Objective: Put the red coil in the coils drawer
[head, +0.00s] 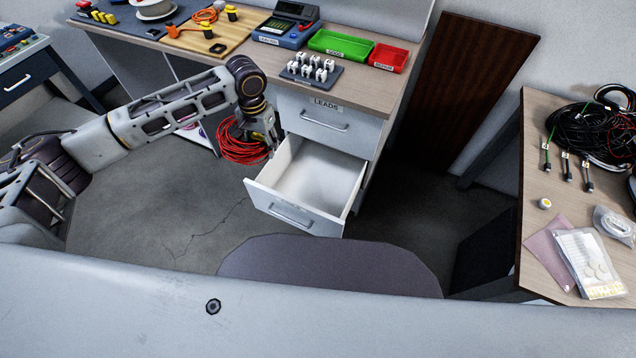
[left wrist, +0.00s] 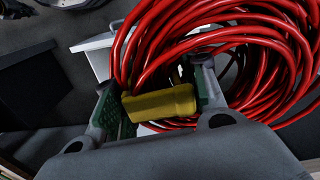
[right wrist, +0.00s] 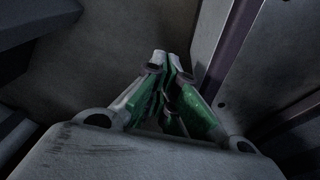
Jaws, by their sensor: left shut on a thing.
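The red coil (head: 243,144) hangs in the air at the left side of an open, empty drawer (head: 308,180) in the head view. My left gripper (head: 270,143) is shut on the yellow piece (left wrist: 160,103) of the coil, and the red loops (left wrist: 245,50) fill much of the left wrist view. I see no coils label on the open drawer. The closed drawer above it (head: 318,118) is labelled LEADS. My right gripper (right wrist: 166,66) shows only in the right wrist view, with its green-padded fingers together and nothing between them.
The bench top (head: 384,88) above the drawers holds a green tray (head: 341,44), a red tray (head: 388,58) and a rack of white pieces (head: 311,70). A side table (head: 535,170) with black cables stands at the right. A dark grey rounded surface (head: 325,265) lies in front of the drawer.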

